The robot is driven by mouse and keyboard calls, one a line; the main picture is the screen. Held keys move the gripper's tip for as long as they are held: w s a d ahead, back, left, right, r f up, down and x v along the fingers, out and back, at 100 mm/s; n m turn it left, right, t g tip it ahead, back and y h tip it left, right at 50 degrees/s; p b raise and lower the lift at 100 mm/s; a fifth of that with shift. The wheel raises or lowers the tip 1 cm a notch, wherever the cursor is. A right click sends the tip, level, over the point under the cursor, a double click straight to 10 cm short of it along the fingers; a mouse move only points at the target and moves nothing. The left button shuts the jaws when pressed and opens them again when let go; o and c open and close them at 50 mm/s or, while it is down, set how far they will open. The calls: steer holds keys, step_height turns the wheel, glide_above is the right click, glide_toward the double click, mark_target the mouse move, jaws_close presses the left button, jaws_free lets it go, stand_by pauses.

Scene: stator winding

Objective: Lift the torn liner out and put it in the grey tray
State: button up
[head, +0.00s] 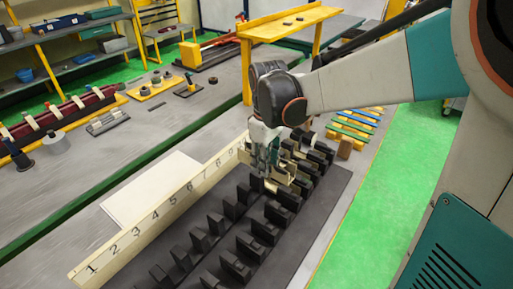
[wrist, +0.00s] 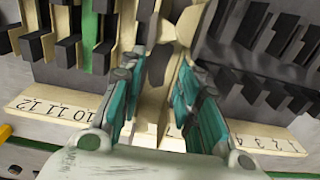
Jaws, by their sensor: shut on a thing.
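My gripper (head: 268,168) is over the stator's row of black blocks (head: 240,205), near the far half of the numbered strip (head: 160,212). In the wrist view its teal fingers (wrist: 160,105) are closed in on a cream piece (wrist: 155,85), which looks like the liner. The piece stands between the fingers, and a tear is not clear. Its lower end and its slot are partly hidden, so I cannot tell whether it is clear of the slot. No grey tray can be picked out for certain.
A pale flat panel (head: 152,188) lies left of the strip. Cream liners and a green strip (wrist: 88,42) sit in slots at left in the wrist view. A yellow bench (head: 290,23) stands behind. Green floor (head: 375,200) is open at right.

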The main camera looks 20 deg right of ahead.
step_height(320, 180, down, 6)
steer(key=b, duration=0.4)
stand_by(0.7)
